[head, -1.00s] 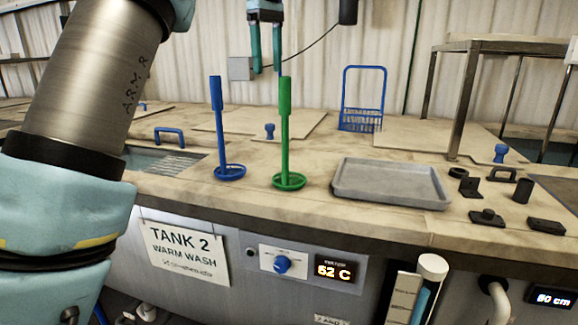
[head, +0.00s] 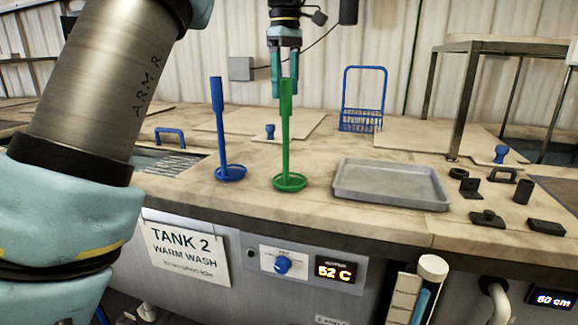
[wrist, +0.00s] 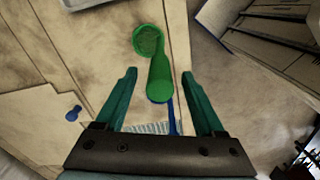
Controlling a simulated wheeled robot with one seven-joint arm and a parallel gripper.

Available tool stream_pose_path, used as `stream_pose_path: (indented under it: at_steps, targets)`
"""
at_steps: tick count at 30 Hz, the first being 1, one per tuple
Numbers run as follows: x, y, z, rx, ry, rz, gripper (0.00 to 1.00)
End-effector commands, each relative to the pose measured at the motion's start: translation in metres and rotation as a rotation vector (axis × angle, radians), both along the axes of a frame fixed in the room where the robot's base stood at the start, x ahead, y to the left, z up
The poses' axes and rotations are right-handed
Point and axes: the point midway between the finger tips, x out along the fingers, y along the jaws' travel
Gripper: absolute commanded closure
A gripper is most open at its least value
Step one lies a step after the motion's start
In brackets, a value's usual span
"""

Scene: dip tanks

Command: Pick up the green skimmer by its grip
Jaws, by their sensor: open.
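The green skimmer (head: 285,130) stands upright on the worktop, its ring-shaped foot down and its thick grip at the top. In the wrist view its grip end (wrist: 160,85) lies between the fingers, with its round foot beyond. My gripper (head: 285,95) is open, pointing down, with its fingertips on either side of the top of the grip in the head view. In the wrist view my gripper (wrist: 159,73) shows a gap between each finger and the grip. I see no contact.
A similar blue skimmer (head: 217,130) stands close by on the left; part of it shows in the wrist view (wrist: 173,122). A grey tray (head: 390,198) lies to the right. A blue basket (head: 362,118) stands behind. Several small dark parts lie farther right.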

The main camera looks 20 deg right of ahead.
Motion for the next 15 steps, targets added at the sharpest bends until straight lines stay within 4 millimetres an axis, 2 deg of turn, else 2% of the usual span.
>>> stream_pose_path:
  at_steps: [6, 13, 15]
  targets:
    - [0.000, 0.000, -0.020, 0.000, 0.000, 0.000, 0.29]
    - [0.000, 0.000, -0.022, -0.001, -0.001, -0.001, 0.29]
    - [0.000, 0.000, -0.022, -0.001, -0.001, -0.001, 0.37]
